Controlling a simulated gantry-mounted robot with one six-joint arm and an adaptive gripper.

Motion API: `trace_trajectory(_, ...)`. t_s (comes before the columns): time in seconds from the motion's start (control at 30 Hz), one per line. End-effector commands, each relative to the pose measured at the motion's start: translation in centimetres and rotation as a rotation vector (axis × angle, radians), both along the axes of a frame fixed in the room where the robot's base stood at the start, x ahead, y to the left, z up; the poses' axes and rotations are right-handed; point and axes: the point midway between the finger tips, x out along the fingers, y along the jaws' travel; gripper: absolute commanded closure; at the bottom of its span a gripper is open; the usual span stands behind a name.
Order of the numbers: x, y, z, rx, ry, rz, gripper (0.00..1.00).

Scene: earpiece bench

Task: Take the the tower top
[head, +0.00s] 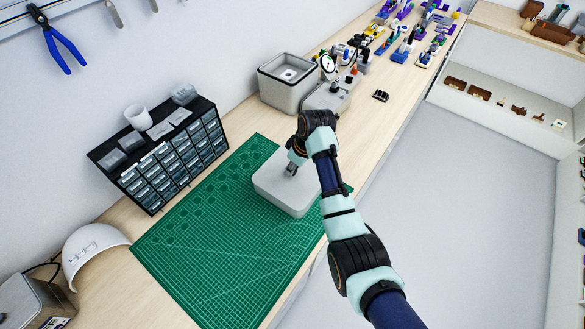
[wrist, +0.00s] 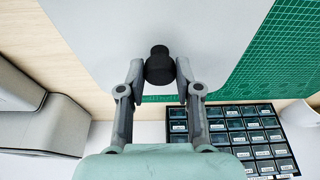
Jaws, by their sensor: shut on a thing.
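The tower top appears to be the pale grey, rounded square piece (head: 280,197) at the mat's right side in the head view. Its broad smooth face (wrist: 160,25) fills the upper middle of the wrist view, with a short black knob (wrist: 160,66) standing on it. My gripper (head: 291,170) is over this piece. In the wrist view my gripper (wrist: 159,72) has its two fingertips closed against both sides of the knob. My wrist hides part of the piece in the head view. I cannot tell whether it rests on the mat or hangs just above it.
A green cutting mat (head: 215,250) covers the bench's near part, mostly clear. An open grey box (head: 283,91) and a dial gauge stand (head: 329,92) stand behind. A drawer cabinet (head: 165,160) and a white helmet (head: 95,245) are on the left.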

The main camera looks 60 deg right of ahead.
Motion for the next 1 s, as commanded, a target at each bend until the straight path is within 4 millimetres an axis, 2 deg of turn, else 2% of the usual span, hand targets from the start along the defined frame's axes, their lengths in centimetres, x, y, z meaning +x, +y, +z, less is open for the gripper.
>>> trace_trajectory(0.4,0.1,-0.1,8.2,-0.005,-0.005,0.000,1.00)
trace_trajectory(0.5,0.1,-0.1,9.6,-0.003,-0.003,0.000,1.00)
trace_trajectory(0.87,0.2,0.2,10.1,-0.001,-0.001,0.002,1.00)
trace_trajectory(1.0,2.1,2.3,9.6,0.001,0.002,0.015,1.00)
